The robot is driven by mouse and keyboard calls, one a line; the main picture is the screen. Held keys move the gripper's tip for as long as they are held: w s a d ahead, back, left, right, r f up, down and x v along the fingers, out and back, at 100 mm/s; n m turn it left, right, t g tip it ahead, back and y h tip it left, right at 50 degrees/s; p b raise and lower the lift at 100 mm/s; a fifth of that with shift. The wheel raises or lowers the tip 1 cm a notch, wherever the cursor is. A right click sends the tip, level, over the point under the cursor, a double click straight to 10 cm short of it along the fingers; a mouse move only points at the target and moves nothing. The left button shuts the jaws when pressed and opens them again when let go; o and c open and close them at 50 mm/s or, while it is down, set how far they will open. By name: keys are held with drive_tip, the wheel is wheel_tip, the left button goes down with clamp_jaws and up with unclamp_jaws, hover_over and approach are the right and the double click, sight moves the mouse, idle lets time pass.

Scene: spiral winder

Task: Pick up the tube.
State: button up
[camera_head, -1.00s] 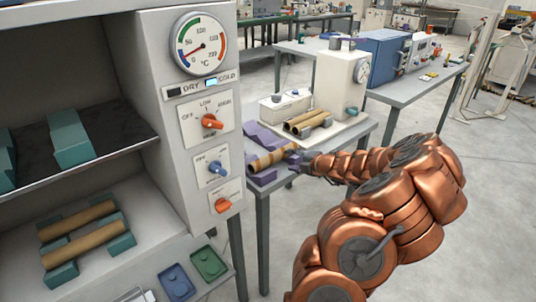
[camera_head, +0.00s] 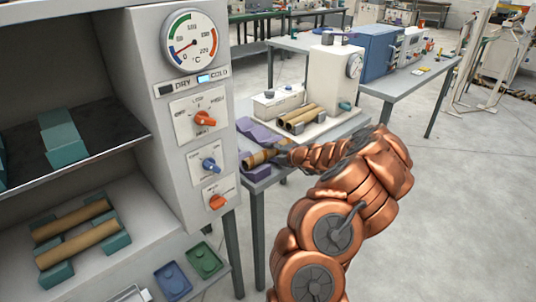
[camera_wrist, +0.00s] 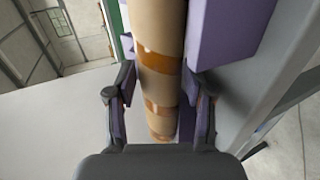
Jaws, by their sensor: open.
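A tan cardboard tube (camera_wrist: 158,70) with glossy brown bands runs up the middle of the wrist view, beside purple blocks (camera_wrist: 228,30). My gripper (camera_wrist: 160,95) is open, with one finger on each side of the tube; a small gap seems to show at the fingers. In the head view the tube (camera_head: 258,158) lies at the purple cradle (camera_head: 257,173) on the grey table, and my gripper (camera_head: 283,150) is at its right part, hiding some of it.
Two more tubes (camera_head: 301,116) lie on the machine base behind. The dryer cabinet (camera_head: 190,60) stands close on the left, with two tubes (camera_head: 75,230) on teal holders on its lower shelf. Open floor (camera_head: 450,210) lies to the right.

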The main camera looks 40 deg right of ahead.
drive_tip(key=c, duration=0.8)
